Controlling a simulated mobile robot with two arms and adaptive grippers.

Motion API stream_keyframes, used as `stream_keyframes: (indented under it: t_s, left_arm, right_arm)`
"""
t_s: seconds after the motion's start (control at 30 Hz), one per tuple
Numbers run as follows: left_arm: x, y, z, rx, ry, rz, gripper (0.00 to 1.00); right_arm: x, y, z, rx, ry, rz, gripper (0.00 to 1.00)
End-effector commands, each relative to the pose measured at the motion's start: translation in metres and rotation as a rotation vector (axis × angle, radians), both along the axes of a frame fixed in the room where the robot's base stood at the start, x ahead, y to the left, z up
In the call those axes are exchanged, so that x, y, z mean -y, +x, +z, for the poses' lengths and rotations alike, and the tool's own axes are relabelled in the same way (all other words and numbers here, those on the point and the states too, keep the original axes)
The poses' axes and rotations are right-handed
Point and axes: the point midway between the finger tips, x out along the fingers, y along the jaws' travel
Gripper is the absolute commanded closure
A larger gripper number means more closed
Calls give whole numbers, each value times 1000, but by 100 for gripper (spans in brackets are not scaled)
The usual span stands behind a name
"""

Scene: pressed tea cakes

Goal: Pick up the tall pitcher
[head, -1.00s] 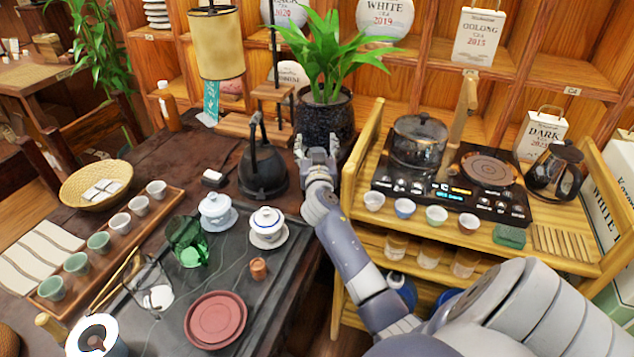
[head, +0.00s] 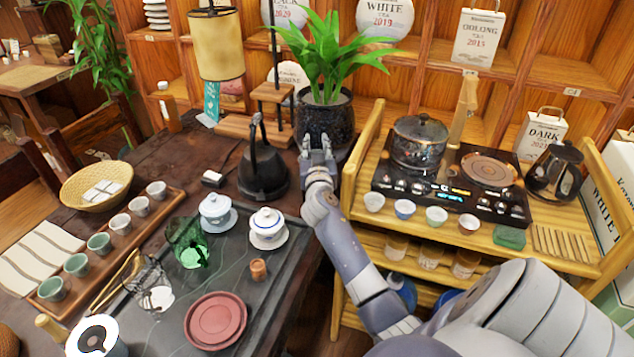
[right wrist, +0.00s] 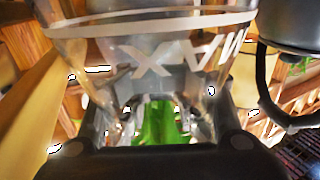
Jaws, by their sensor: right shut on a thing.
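My right gripper (head: 316,141) is in front of the dark plant pot, between the black kettle and the bamboo shelf. Its fingers show at the left and right in the right wrist view (right wrist: 155,145), shut on a clear glass vessel. This vessel, which I take to be the tall pitcher (right wrist: 110,50), has a white band and white letters that appear upside down. In the head view the clear glass is hard to make out against the pot and fingers. My left gripper is not in view.
The black kettle (head: 262,178) stands close left of my right gripper. The potted plant (head: 325,115) is right behind it. The bamboo shelf (head: 345,190) with a cooktop is close on the right. Lidded cups (head: 268,224) stand on the dark tray in front.

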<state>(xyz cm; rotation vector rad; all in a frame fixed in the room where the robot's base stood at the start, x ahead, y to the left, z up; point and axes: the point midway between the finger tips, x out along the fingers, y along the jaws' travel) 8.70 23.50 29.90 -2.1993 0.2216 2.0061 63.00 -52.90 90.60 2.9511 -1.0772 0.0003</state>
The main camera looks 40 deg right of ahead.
Motion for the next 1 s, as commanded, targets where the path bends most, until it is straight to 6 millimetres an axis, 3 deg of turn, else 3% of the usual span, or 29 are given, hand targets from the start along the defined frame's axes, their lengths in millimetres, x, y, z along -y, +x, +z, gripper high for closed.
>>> stream_keyframes:
  t_s: [0.47,1.0]
  left_arm:
    - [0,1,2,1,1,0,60]
    - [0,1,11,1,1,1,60]
  right_arm:
    - [0,0,10,4,-1,0,100]
    - [0,0,62,6,-2,0,100]
